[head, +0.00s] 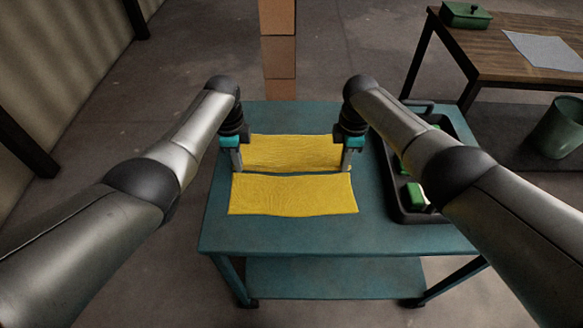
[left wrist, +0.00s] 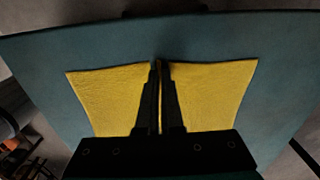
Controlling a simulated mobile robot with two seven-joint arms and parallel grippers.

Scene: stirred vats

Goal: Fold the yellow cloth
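The yellow cloth (head: 293,195) lies on the top of a teal cart (head: 300,235). A raised crease with a dark line under it runs across its middle, between a far part and a near part. My left gripper (head: 238,163) is at the left end of this crease. In the left wrist view its fingers (left wrist: 160,75) are close together on a thin strip of the cloth (left wrist: 212,90), with cloth spread on both sides. My right gripper (head: 347,160) is at the right end of the crease, its fingers narrow together on the cloth; its fingertips are partly hidden.
A black tray (head: 418,217) with green items stands on the cart's right side, close to my right arm. A wooden table (head: 490,50) with a green box (head: 465,15) and a pale sheet (head: 545,50) is at the back right. A green bin (head: 560,128) stands on the right.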

